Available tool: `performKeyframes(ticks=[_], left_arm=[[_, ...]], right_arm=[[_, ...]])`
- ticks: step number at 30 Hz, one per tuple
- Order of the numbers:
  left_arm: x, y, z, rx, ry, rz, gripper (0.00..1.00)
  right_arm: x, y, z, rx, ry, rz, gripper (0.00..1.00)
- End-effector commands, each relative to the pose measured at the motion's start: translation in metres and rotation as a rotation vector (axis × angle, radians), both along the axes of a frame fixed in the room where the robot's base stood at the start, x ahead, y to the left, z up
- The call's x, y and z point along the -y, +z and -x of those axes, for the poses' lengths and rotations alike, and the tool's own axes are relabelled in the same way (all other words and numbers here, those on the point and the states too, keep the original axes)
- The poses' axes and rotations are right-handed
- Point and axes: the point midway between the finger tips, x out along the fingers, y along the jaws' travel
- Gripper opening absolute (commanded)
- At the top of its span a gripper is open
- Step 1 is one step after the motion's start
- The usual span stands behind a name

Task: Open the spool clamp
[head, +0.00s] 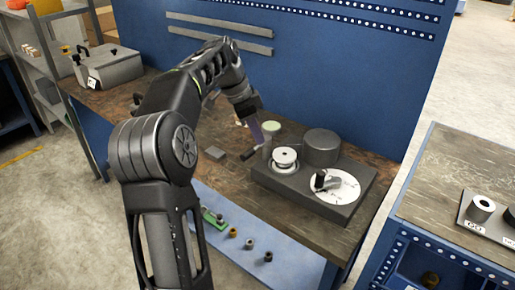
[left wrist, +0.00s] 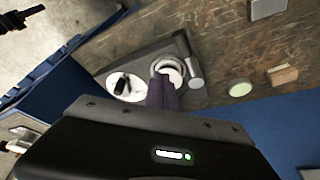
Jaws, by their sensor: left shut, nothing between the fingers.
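A dark base plate (head: 310,202) on the bench carries a white ringed spool (head: 284,158), a large dark drum (head: 321,147) and a white marked disc (head: 346,187) with a black-and-grey clamp-like block (head: 325,181) on it. I cannot tell for certain which part is the spool clamp. My left gripper (head: 259,133) is shut and empty, pointing down behind and left of the spool. In the left wrist view its fingers (left wrist: 162,95) overlap the near edge of the spool (left wrist: 170,68); contact cannot be told. The disc (left wrist: 112,87) and its block (left wrist: 122,86) show beside it.
A pale green-topped round object (head: 271,127) stands close to my gripper. A grey flat block (head: 215,152) lies on the bench to the left. A blue panel (head: 320,75) rises behind. A second bench (head: 465,165) stands at right.

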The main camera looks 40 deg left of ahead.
Motion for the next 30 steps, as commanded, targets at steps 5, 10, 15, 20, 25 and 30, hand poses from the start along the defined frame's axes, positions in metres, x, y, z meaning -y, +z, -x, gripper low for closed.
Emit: performKeyframes(ticks=[5, 10, 15, 20, 25, 30], left_arm=[[-0.010, 0.036, 0.001, -0.002, 0.000, 0.003, 0.00], [-0.014, 0.043, 0.001, -0.001, -0.002, 0.002, 0.00], [-0.014, 0.043, 0.001, -0.001, -0.002, 0.003, 0.00], [-0.014, 0.042, 0.001, 0.000, -0.003, 0.002, 0.00], [-0.014, 0.042, 0.001, -0.001, -0.003, 0.003, 0.00], [-0.014, 0.042, 0.001, -0.001, -0.003, 0.003, 0.00]], right_arm=[[0.000, 0.029, 0.001, -0.004, -0.001, 0.002, 0.36], [0.001, 0.037, 0.003, -0.009, -0.002, 0.007, 0.36], [0.001, 0.036, 0.003, -0.011, -0.003, 0.007, 0.36], [0.002, 0.036, 0.004, -0.011, -0.003, 0.007, 0.36], [0.002, 0.036, 0.004, -0.011, -0.003, 0.007, 0.36], [0.001, 0.036, 0.004, -0.011, -0.003, 0.007, 0.36]])
